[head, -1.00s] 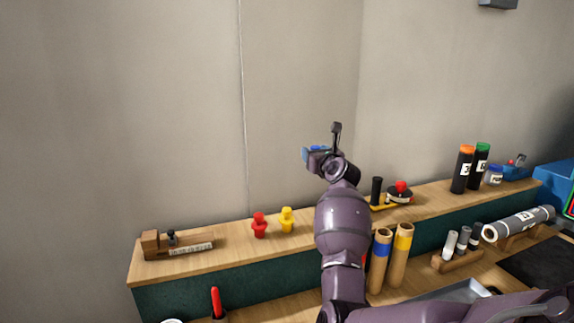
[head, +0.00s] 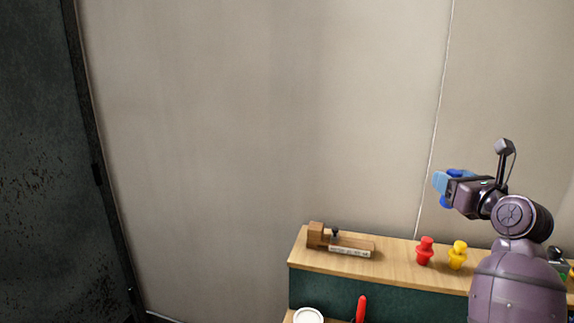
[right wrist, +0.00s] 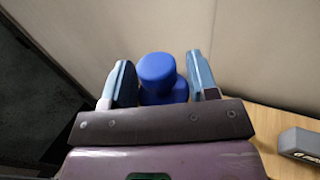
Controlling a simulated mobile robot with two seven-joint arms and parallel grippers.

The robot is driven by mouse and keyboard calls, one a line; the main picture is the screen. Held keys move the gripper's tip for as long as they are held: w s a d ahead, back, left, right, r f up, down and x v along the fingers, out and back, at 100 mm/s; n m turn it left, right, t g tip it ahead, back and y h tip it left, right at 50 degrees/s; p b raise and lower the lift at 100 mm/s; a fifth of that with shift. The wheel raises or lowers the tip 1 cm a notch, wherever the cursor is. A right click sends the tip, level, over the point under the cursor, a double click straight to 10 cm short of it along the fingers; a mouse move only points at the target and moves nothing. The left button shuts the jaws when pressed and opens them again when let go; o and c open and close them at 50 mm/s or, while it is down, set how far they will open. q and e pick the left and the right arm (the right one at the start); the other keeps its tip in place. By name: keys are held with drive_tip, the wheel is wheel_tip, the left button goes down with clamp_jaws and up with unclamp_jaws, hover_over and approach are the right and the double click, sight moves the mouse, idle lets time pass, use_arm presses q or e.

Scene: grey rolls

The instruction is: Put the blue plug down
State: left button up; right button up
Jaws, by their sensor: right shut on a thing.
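My right gripper (head: 441,186) is held in the air above the wooden shelf (head: 395,262), at the right of the head view. It is shut on the blue plug (right wrist: 157,68), which sits between the two blue-grey fingers in the right wrist view. In the head view only small parts of the plug (head: 446,202) show around the fingers. A red plug (head: 425,251) and a yellow plug (head: 458,255) stand upright on the shelf, below the gripper. My left gripper is not in view.
A wooden block device with a label (head: 340,243) lies on the shelf's left end. A bare stretch of shelf lies between it and the red plug. Below are a white round thing (head: 308,316) and a red-handled thing (head: 361,308). A dark door (head: 45,160) stands far left.

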drive_tip(key=s+a+f+n+g+y, duration=0.1)
drive_tip(key=s+a+f+n+y, duration=0.15)
drive_tip(key=s+a+f, duration=0.35)
drive_tip(key=s+a+f+n+g+y, duration=0.1)
drive_tip(key=s+a+f+y, duration=0.2)
drive_tip(key=a+f, duration=0.35)
drive_tip(key=s+a+f+b, duration=0.1)
drive_tip(key=s+a+f, duration=0.2)
drive_tip(key=s+f, duration=0.3)
drive_tip(key=shift+a+f, duration=0.25)
drive_tip(key=shift+f, duration=0.7)
drive_tip(key=shift+s+n+y, duration=0.25)
drive_tip(key=shift+n+y, duration=0.1)
